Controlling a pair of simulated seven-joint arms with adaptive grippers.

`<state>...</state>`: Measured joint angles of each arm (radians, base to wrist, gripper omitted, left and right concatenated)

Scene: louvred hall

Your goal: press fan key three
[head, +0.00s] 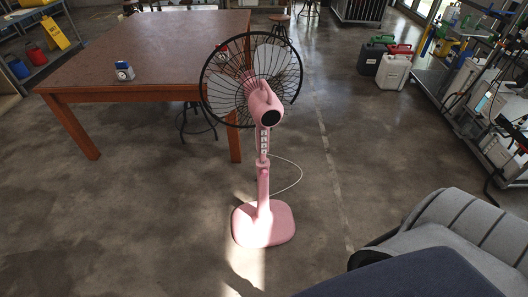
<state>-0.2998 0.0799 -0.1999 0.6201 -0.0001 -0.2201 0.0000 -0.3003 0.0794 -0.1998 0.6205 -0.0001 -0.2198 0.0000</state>
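A pink standing fan (264,195) stands upright on the floor in the middle of the head view. Its round black cage (225,85) is at the top, beside the table's right corner. A column of several small pale keys (264,142) runs down the front of its stem, just below the motor head. The keys are too small to read, so I cannot tell which is key three. Neither of my grippers shows in the head view.
A large brown table (140,60) stands behind and left of the fan, with a small blue and white object (124,71) on it. A grey padded seat (450,240) fills the lower right. Jerrycans (393,69) and a cluttered shelf stand at the right. Floor left of the fan is clear.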

